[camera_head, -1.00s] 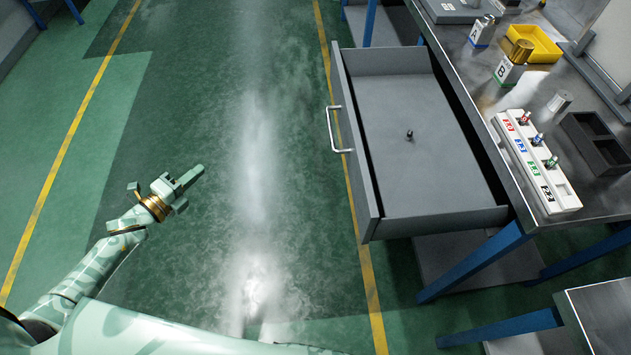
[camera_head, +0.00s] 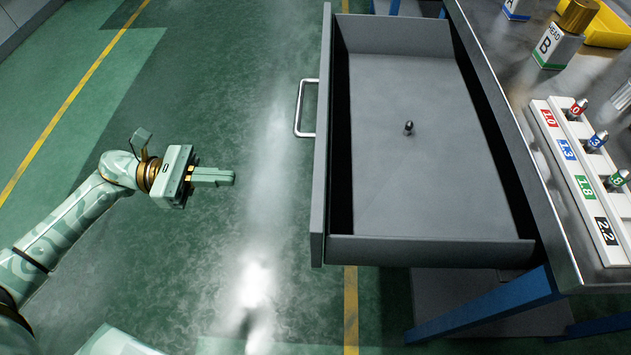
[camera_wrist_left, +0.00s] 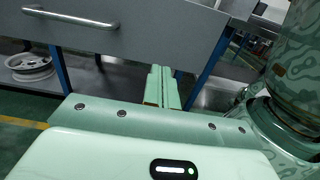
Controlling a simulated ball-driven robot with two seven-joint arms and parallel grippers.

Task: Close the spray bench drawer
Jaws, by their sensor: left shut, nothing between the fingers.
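The spray bench drawer (camera_head: 440,250) is pulled out from the bench, its grey front panel facing left in the head view. A silver bar handle (camera_head: 299,108) is on that front; the handle also shows in the left wrist view (camera_wrist_left: 70,18). A small dark spindle (camera_head: 408,128) stands on the drawer floor. My left gripper (camera_head: 232,177) is shut and empty, to the left of the drawer front and lower in the picture than the handle, apart from both. In the left wrist view its shut fingers (camera_wrist_left: 160,88) point toward the drawer front (camera_wrist_left: 150,35). My right gripper is not in view.
The bench top (camera_head: 500,100) carries a white rack (camera_head: 585,185) with labelled slots and spindles, a bottle marked B (camera_head: 556,48) and a yellow tray (camera_head: 610,28). Blue bench legs (camera_head: 490,305) stand below. The green floor left of the drawer is clear.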

